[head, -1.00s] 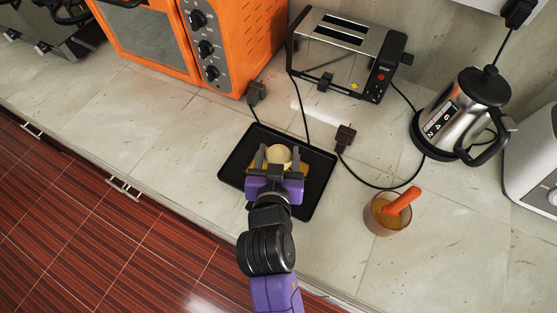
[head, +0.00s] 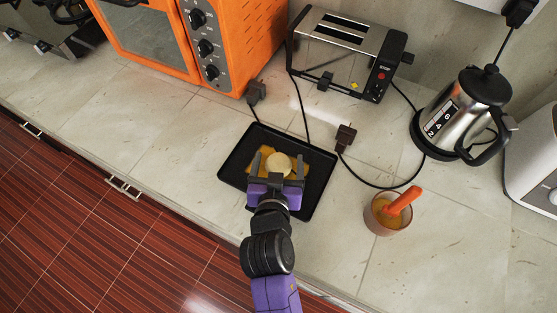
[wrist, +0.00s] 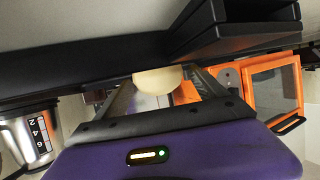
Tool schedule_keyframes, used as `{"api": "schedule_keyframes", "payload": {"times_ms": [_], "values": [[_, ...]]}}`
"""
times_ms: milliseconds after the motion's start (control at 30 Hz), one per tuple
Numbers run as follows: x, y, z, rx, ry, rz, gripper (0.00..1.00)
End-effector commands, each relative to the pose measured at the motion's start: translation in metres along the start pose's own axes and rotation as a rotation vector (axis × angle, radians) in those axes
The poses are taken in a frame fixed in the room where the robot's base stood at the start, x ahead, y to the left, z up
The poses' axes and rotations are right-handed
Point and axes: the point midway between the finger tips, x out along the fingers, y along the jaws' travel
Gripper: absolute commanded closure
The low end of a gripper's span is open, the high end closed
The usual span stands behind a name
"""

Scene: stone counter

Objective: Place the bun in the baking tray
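The bun (head: 278,165) is a small, pale, round piece. It sits in the black baking tray (head: 316,191), over a flat yellow-orange patch (head: 262,154) whose nature I cannot tell. My gripper (head: 277,156) is over the tray with its fingers spread on either side of the bun, and gaps show between them. In the wrist view the bun (wrist: 157,82) lies against the dark tray surface (wrist: 80,63), between and beyond the open fingers. The gripper body hides the tray's near edge.
A glass with an orange handle (head: 388,214) stands right of the tray. A plug (head: 345,138) and cords lie close behind it. An orange oven (head: 235,45), a toaster (head: 345,55) and a steel kettle (head: 468,115) stand at the back. Counter left of the tray is clear.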

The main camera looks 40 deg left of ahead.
Motion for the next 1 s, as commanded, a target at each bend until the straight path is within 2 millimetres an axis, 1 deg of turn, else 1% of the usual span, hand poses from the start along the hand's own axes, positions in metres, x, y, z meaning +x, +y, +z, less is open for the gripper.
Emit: {"api": "schedule_keyframes", "payload": {"times_ms": [167, 200, 267, 367, 600, 733, 900, 1000], "values": [[-0.001, 0.0, -0.003, 0.0, 0.0, 0.0, 0.19], [-0.002, 0.0, -0.005, 0.0, 0.0, 0.0, 0.19], [-0.008, -0.001, -0.002, 0.004, 0.0, -0.001, 0.19], [-0.022, -0.001, -0.001, 0.006, -0.001, -0.001, 0.19], [-0.07, -0.001, 0.0, 0.004, -0.001, -0.001, 0.19], [-0.094, -0.001, 0.0, 0.003, -0.002, -0.001, 0.19], [-0.114, 0.0, -0.001, 0.002, -0.001, 0.0, 0.19], [-0.119, 0.0, -0.002, 0.001, 0.0, 0.0, 0.19]]}}
